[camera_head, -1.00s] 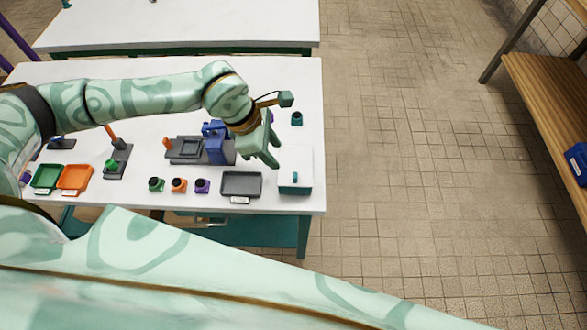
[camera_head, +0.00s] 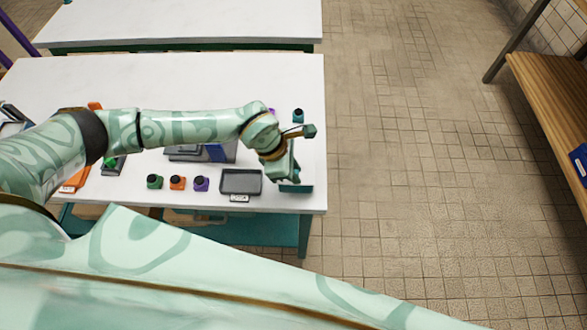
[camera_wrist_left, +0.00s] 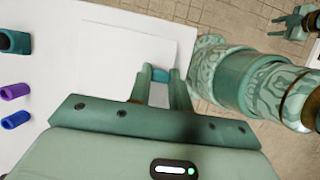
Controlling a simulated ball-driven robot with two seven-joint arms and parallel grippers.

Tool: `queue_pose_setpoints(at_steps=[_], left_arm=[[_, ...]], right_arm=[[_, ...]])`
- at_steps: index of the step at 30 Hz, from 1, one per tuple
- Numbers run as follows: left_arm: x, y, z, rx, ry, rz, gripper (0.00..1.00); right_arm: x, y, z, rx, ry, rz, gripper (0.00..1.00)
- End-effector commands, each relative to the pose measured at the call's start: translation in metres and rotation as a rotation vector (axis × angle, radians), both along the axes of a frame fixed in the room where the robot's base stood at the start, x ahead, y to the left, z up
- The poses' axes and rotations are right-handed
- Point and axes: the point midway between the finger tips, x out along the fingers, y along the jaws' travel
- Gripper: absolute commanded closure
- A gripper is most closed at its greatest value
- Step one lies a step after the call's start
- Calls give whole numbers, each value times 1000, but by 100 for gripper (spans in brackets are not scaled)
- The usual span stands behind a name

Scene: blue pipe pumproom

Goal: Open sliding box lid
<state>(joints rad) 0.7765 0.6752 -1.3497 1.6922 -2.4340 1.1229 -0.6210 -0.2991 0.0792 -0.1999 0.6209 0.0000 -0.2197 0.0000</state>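The sliding box (camera_head: 304,188) stands at the right front corner of the white table, partly hidden by my left gripper in the head view. Its white lid (camera_wrist_left: 125,52) shows in the left wrist view, with a small teal handle (camera_wrist_left: 160,75) near the lid's right side. My left gripper (camera_head: 291,178) is down at the lid. In the left wrist view its fingers (camera_wrist_left: 161,78) are apart, one on each side of the handle; firm contact is not clear. My right gripper (camera_wrist_left: 294,22) seems to show small at the top right of that view, its opening unclear.
A dark grey tray (camera_head: 241,182) stands left of the box. Green (camera_head: 154,181), orange (camera_head: 177,182) and purple (camera_head: 201,183) small containers stand farther left. A teal container (camera_head: 298,115) stands behind the box.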

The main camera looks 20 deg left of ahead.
Motion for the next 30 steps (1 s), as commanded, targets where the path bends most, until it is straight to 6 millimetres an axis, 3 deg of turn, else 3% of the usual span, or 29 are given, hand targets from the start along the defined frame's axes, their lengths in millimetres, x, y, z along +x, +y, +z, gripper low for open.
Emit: queue_pose_setpoints(at_steps=[8, 19, 30], left_arm=[[9, 3, -2, 3, -2, 1, 100], [87, 25, -6, 3, 1, 2, 100], [96, 28, 0, 0, 2, 0, 100]], right_arm=[[-2, 0, -6, 0, 4, 0, 64], [-13, 0, -52, 0, 29, 0, 64], [-13, 0, -53, 0, 29, 0, 64]])
